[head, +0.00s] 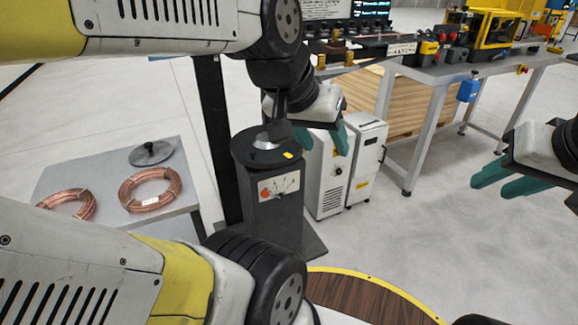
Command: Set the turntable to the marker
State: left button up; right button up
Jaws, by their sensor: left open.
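The turntable (249,156) is a dark round top on a grey pedestal (275,225). A pale patch shows near its middle, and a small yellow mark (288,155) sits near its front right rim. My left arm hides part of the area behind the top. My right gripper (489,188) is far to the right, over bare floor, with no object visible in it.
A grey table (95,170) at left holds copper coils (150,190) and a dark disc (151,153). White cabinets (328,180) stand right of the pedestal. A workbench (440,75) with machines lies behind. A round wooden surface (365,300) is at the front; floor at right is clear.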

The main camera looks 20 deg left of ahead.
aim_at(251, 147)
jog(key=i+j, duration=0.2)
jog(key=j, duration=0.15)
jog(key=i+j, duration=0.2)
jog(key=j, duration=0.15)
jog(key=i+j, duration=0.2)
jog(key=j, duration=0.15)
